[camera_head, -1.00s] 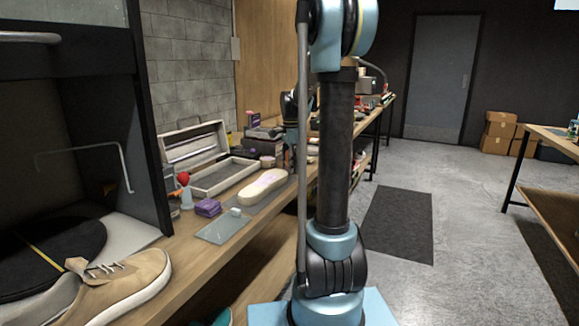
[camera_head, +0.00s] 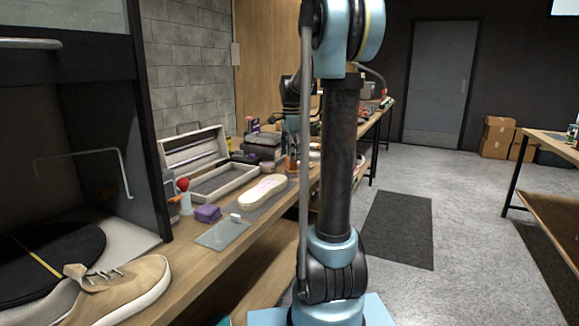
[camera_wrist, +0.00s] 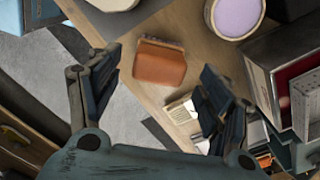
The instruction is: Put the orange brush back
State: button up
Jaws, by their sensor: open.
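In the wrist view, an orange-brown block (camera_wrist: 160,65) lies on the wooden surface between and just beyond my fingertips. In the head view my gripper (camera_head: 292,150) hangs over the far part of the bench, behind the pale insole (camera_head: 262,191).
The wooden bench (camera_head: 190,275) carries an open grey box (camera_head: 222,184), a purple block (camera_head: 208,213), a glassy plate (camera_head: 222,234) and a tan sneaker (camera_head: 120,284). In the wrist view, a round lilac-filled jar (camera_wrist: 236,14) and a dark box (camera_wrist: 275,65) stand close on the right.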

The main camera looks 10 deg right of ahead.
notch_tip(320, 180, up, 5)
jog(key=shift+r, duration=0.1)
jog(key=s+f+n+t, duration=0.1)
jog(key=s+f+n, duration=0.25)
jog(key=s, duration=0.55)
jog(key=s+f+n, duration=0.3)
jog(key=s+n, duration=0.1)
jog(key=s, duration=0.6)
jog(key=s+f+n+t, duration=0.1)
jog(key=s+f+n, duration=0.8)
jog(key=s+f, duration=0.6)
jog(key=shift+s+a+f, duration=0.2)
jog(key=shift+s+f, duration=0.2)
jog(key=shift+f, duration=0.25)
jog(key=shift+w+f, duration=0.2)
jog(key=shift+w, duration=0.2)
